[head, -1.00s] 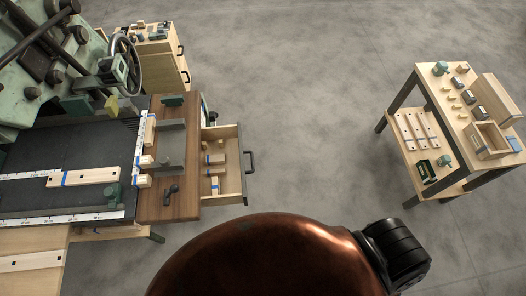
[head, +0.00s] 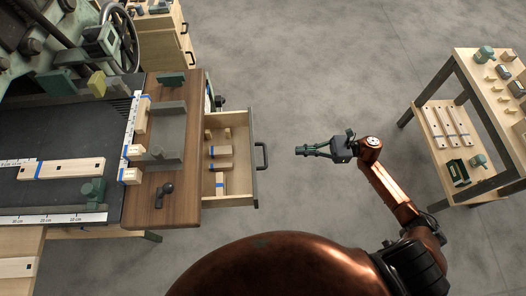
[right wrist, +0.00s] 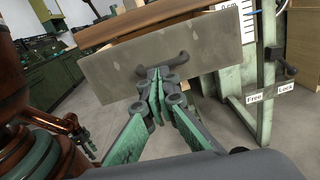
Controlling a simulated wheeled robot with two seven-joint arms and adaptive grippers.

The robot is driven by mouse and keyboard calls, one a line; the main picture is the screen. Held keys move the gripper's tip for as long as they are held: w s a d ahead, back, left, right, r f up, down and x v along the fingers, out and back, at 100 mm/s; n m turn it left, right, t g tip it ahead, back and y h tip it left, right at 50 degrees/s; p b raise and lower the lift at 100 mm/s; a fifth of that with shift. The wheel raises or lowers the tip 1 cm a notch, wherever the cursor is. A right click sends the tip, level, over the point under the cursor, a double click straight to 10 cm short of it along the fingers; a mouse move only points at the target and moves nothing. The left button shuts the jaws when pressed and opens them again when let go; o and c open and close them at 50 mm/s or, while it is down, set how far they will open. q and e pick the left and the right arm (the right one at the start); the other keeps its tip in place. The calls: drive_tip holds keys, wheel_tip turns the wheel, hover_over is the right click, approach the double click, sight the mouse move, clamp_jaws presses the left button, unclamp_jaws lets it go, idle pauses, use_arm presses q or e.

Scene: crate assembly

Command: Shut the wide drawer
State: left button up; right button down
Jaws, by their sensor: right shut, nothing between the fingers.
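The wide drawer (head: 230,203) stands pulled out from under the right end of the brown wooden bench top (head: 185,205). Its dark handle (head: 262,156) is on its right-hand front, and several small wooden blocks lie inside. My right gripper (head: 300,151) is shut and empty, to the right of the handle, with a gap between them in the head view. In the right wrist view the drawer's grey front panel (right wrist: 205,58) faces the camera, and the gripper's fingertips (right wrist: 156,75) overlap the lower part of the handle (right wrist: 176,61). I cannot tell from there whether they touch.
A wooden side table (head: 455,68) with several parts stands at the right. A small wooden cabinet (head: 172,45) is at the back left. A green machine with a handwheel (head: 122,40) stands left. Clear concrete floor (head: 320,80) lies between bench and side table.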

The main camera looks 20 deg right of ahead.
sight(264, 154)
drive_tip(key=shift+n+g, duration=0.3)
drive_tip(key=shift+n, duration=0.2)
drive_tip(key=x, duration=1.3)
drive_tip(key=shift+s+a+r+b, duration=0.15)
drive_tip(key=shift+s+r+b, duration=0.15)
drive_tip(key=shift+b, duration=0.05)
drive_tip(key=shift+w+a, duration=0.15)
drive_tip(key=shift+a, duration=0.35)
use_arm(q)
drive_tip(key=shift+w+r, duration=0.6)
drive_tip(key=shift+w, duration=0.3)
drive_tip(key=shift+s, duration=0.1)
